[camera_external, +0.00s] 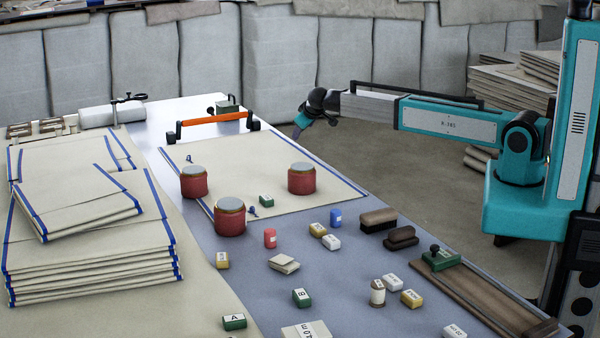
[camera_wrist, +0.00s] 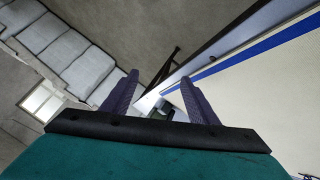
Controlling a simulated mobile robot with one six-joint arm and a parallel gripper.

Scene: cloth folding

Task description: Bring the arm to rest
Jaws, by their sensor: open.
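My gripper (camera_external: 303,122) hangs at the end of my teal arm, above the far right edge of the table in the external view. In the wrist view my gripper (camera_wrist: 160,92) shows two dark purple fingers spread apart with nothing between them. The arm reaches left from its column, with its forearm roughly level. A flat cream cloth (camera_external: 265,165) with blue edge stripes lies on the table, to the left of and below the gripper. The cloth also shows at the right in the wrist view (camera_wrist: 270,95). The gripper is apart from it.
Red round weights (camera_external: 302,179) stand on the cloth. An orange-handled bar (camera_external: 212,121) is at its far edge. Small blocks, brushes (camera_external: 379,220) and a wooden rail (camera_external: 480,297) crowd the near right. Folded cloths (camera_external: 90,245) are stacked at left. Floor (camera_external: 430,180) under the arm is clear.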

